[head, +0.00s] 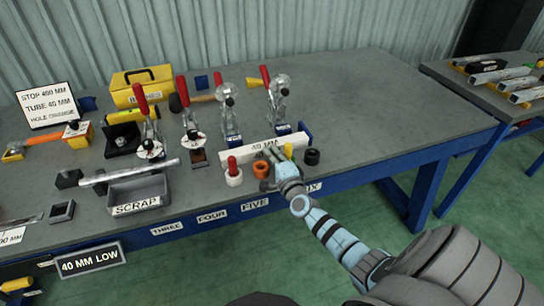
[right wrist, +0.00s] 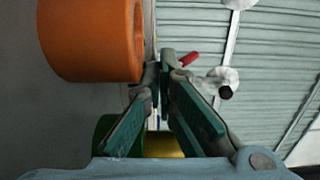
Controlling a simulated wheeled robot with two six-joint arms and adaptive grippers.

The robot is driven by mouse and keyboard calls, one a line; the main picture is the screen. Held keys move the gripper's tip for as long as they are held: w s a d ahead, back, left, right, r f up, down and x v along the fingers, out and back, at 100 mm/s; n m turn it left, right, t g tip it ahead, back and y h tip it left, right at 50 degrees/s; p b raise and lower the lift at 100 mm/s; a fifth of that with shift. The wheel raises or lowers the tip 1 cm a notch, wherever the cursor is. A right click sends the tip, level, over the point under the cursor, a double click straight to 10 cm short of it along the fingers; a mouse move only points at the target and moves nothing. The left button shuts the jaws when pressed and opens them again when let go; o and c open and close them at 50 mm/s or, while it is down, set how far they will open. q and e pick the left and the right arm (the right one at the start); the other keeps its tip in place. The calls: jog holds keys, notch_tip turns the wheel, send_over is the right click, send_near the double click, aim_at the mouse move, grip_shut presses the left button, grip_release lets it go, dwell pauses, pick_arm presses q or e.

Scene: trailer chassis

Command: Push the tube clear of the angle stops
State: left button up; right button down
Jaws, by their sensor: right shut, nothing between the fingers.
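A light grey metal tube (head: 130,173) lies near the scrap tray at the table's front left, its left end close to a small dark block (head: 68,178). A black angle-shaped block (head: 122,139) stands behind it; I cannot tell for certain which parts are the angle stops. My right gripper (head: 280,158) is shut and empty over the front edge of the table, beside the orange ring (head: 261,169). In the right wrist view the gripper fingers (right wrist: 160,85) are together just right of the orange ring (right wrist: 92,38). My left gripper is not in view.
Several toggle clamps with red handles (head: 141,100) stand further back. The scrap tray (head: 138,193) is at the front edge. The table's right side is clear.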

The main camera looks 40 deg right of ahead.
dwell(0.3)
jog(key=shift+b+x, duration=0.3)
jog(key=shift+x, duration=0.5)
jog(key=shift+w, duration=0.25)
jog(key=shift+s, duration=0.15)
